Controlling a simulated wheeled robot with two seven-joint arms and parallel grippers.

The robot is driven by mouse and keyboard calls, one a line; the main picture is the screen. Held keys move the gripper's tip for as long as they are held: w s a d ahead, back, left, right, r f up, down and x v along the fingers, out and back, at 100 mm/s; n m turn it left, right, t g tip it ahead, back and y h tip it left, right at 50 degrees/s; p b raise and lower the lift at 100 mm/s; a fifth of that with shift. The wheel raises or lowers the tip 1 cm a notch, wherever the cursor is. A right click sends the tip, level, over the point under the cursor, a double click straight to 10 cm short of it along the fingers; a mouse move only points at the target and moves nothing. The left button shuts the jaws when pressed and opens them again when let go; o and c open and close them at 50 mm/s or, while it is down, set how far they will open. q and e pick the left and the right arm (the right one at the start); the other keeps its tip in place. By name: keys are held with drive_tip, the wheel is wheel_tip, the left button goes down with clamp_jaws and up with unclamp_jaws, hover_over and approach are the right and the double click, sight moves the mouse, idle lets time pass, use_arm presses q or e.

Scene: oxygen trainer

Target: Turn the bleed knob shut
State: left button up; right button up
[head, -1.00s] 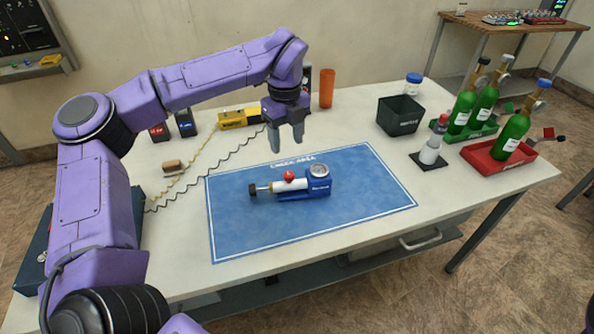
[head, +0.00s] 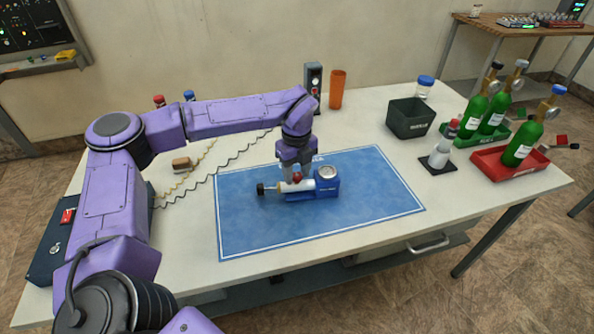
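A small device with a blue body (head: 327,188), a round gauge (head: 327,172) and a pale cylinder lies on the blue mat (head: 350,225). A red knob (head: 297,178) sits on top of the cylinder, and a black knob (head: 261,189) is at its left end. No label shows which is the bleed knob. My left gripper (head: 297,174) points down at the red knob. Its grey fingers look apart, one on each side of the red knob; contact cannot be made out. My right gripper is not in view.
A dark bin (head: 408,117), a white bottle (head: 441,152) and green cylinders in a green tray and a red tray (head: 490,163) stand on the right. An orange cup (head: 336,90) stands at the back. Coiled cords lie left of the mat. The mat's right and front are clear.

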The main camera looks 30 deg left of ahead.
sight(297, 175)
use_arm(q)
clamp_jaws()
drive_tip(key=shift+r+m, duration=0.1)
drive_tip(key=shift+m, duration=1)
drive_tip(key=shift+o, duration=1.8)
unclamp_jaws()
wheel_tip(297, 175, up, 10)
drive_tip(key=shift+r+b, duration=0.2)
drive_tip(key=shift+b, duration=0.15)
